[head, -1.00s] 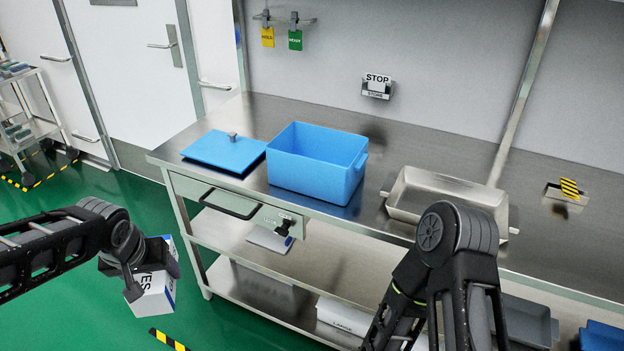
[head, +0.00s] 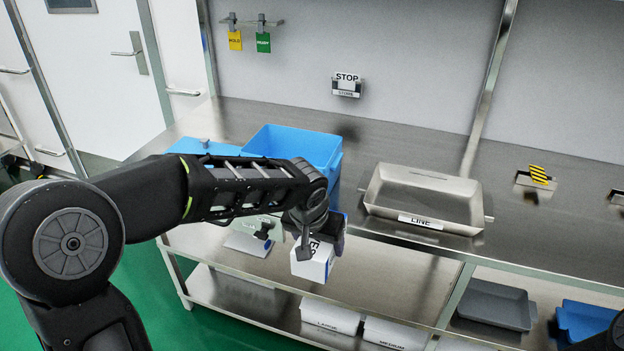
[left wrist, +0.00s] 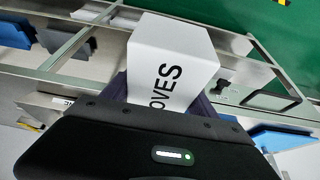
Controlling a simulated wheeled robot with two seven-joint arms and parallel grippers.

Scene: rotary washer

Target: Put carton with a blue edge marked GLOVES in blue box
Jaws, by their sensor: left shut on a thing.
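The white carton (head: 312,262) with a blue edge hangs from my left gripper (head: 314,232), in front of the bench's front edge. In the left wrist view the carton (left wrist: 172,62) shows the letters "OVES"; the rest of its word is hidden. My left gripper is shut on the carton. The open blue box (head: 300,145) stands on the bench behind my left arm, which hides its lower front. The carton is outside the box, in front of it and lower. My right gripper is not in view.
The blue lid (head: 190,146) lies on the bench left of the box, partly behind my arm. A metal tray (head: 425,198) labelled LINE stands to the right. A STOP sign (head: 347,84) is on the back wall. Bins (head: 330,317) stand on the lower shelf.

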